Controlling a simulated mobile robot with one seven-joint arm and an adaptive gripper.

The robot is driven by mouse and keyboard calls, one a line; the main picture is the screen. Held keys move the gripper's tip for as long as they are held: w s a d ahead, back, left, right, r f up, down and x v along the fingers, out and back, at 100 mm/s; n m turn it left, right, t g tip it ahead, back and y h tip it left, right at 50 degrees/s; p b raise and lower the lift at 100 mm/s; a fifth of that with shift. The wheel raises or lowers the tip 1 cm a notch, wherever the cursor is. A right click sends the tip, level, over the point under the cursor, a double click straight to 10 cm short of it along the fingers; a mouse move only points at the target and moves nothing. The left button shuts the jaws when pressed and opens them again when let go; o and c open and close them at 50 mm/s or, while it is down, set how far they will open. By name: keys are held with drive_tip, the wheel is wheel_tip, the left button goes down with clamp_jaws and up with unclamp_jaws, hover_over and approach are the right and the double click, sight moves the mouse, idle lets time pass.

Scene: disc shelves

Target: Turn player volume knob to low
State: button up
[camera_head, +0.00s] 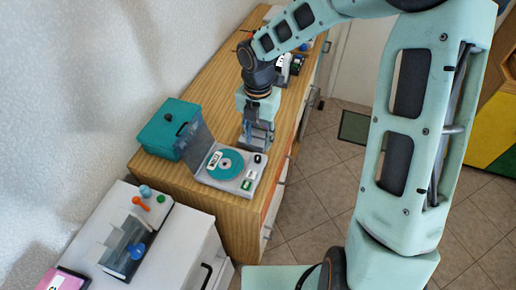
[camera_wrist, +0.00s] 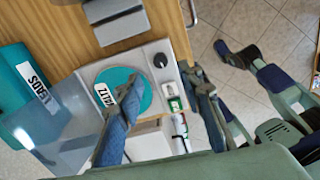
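The player (camera_head: 225,180) is a light grey box on the wooden cabinet, with its clear lid (camera_head: 196,138) standing open. A teal disc (camera_head: 232,163) with a white label lies on it; the label seems to read WALTZ in the wrist view (camera_wrist: 140,93). A round black knob (camera_head: 257,158) sits at the player's corner beside the disc, and it also shows in the wrist view (camera_wrist: 160,60). I cannot tell its setting. My gripper (camera_head: 256,148) is just above the player near the knob. In the wrist view its fingers (camera_wrist: 163,78) are spread and empty, with the knob apart from both.
A teal box (camera_head: 166,128) stands beside the lid, labelled LEADS in the wrist view. A green-marked switch panel (camera_wrist: 174,98) is near the knob. A white cabinet (camera_head: 190,245) holding another device (camera_head: 125,248) stands in front. Grey and dark items sit farther back on the wooden top (camera_head: 215,95).

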drive_tip(key=shift+r, duration=2.3)
